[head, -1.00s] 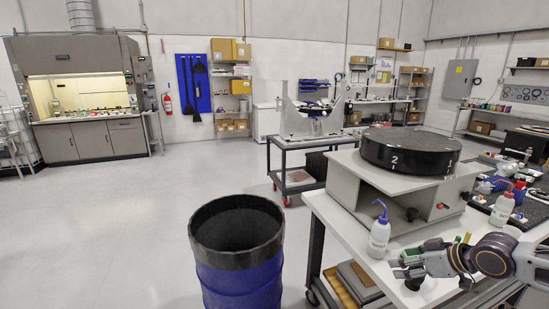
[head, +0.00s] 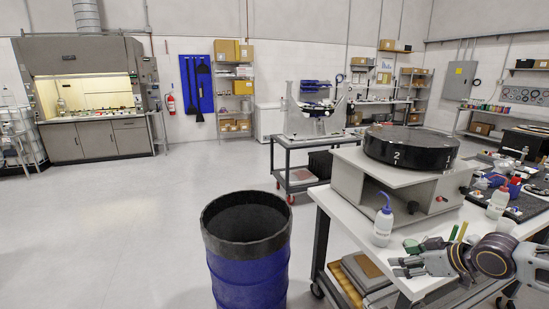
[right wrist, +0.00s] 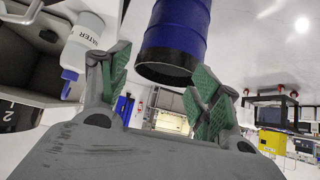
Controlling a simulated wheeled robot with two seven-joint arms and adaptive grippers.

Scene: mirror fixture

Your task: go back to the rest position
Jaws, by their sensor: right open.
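My right gripper (head: 400,267) is held out over the front of the white workbench (head: 322,198), at the lower right of the head view. Its fingers stand apart with nothing between them. In the right wrist view, the green-padded fingers (right wrist: 158,80) are spread. A white wash bottle with a blue cap (head: 382,227) stands on the bench just beyond the gripper, apart from it in the head view. It also shows beside a finger in the right wrist view (right wrist: 85,38). My left gripper is not in view.
A black disc marked 2 (head: 410,150) sits on a grey stand on the bench. A blue barrel with a black rim (head: 248,270) stands on the floor left of the bench. A cart (head: 293,165) stands behind. The floor at left is clear.

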